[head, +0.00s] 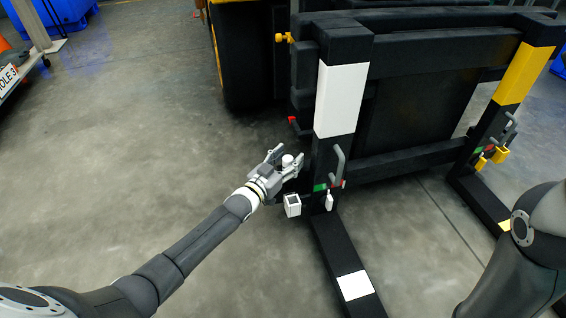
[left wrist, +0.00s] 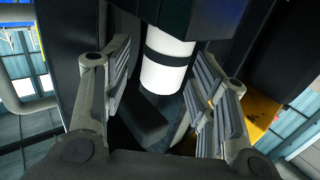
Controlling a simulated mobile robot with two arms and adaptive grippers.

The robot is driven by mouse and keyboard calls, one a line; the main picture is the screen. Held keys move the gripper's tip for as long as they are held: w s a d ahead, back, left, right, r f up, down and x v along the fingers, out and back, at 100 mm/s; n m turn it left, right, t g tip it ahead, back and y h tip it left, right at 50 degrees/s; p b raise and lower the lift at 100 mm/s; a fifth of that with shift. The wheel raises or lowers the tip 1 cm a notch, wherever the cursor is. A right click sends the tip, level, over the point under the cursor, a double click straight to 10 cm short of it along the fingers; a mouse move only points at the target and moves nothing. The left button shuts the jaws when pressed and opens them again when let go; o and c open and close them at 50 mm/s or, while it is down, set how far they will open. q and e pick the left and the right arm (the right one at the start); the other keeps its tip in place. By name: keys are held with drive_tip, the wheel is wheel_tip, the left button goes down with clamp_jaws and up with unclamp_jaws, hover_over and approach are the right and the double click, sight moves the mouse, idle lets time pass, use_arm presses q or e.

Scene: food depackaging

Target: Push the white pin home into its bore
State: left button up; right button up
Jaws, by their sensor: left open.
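In the left wrist view the white pin (left wrist: 166,72), a cylinder with a black band around it, stands between the two fingers of my left gripper (left wrist: 163,60). The fingers are spread, and dark gaps show on both sides of the pin. In the head view my left gripper (head: 286,157) is open beside the black post with the white band, and the pin's white round end (head: 288,160) shows between the fingertips. The bore is hidden, and I cannot tell how deep the pin sits. My right gripper is not in view.
A black fork frame (head: 440,165) stands right of the gripper. A white square socket (head: 292,206) lies just below the gripper. A grey handle (head: 339,160) and a green-and-red marker (head: 320,188) sit on the post. The concrete floor (head: 130,150) on the left is clear.

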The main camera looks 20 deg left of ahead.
use_arm(q)
drive_tip(key=v, duration=1.2)
idle(0.3)
